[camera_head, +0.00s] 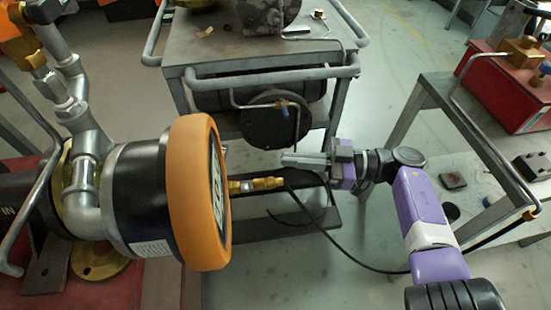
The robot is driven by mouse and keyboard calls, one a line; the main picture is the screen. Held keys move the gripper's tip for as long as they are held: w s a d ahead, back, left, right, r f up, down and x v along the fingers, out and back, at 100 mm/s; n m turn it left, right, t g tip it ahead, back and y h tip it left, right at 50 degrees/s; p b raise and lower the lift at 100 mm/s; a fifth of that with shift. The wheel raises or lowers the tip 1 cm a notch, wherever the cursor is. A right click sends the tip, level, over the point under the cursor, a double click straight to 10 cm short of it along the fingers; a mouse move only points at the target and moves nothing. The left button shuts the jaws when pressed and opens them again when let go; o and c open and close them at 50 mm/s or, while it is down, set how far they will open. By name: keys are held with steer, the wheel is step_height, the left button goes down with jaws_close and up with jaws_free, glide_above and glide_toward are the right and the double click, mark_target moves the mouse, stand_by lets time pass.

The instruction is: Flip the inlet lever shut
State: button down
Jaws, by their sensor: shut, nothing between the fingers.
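My gripper (288,160) is near the middle of the head view, pointing left. Its fingers are shut with nothing between them. It is in the air right of the large black gauge body with an orange rim (195,190), apart from it. An "IN" marking shows on the dark pipe (12,213) at the left edge. An orange part (42,10) sits above brass and steel fittings at the top left, cut off by the frame. I cannot tell whether it is the inlet lever, and no lever's position can be read clearly.
A grey metal cart (265,60) with tube handles stands behind my gripper. A black hose (340,250) runs from a brass fitting (262,183) beside the gauge. A bench with a red box (505,90) stands at the right. Open floor (400,50) shows between cart and bench.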

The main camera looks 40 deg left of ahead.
steer(key=shift+v, duration=1.05)
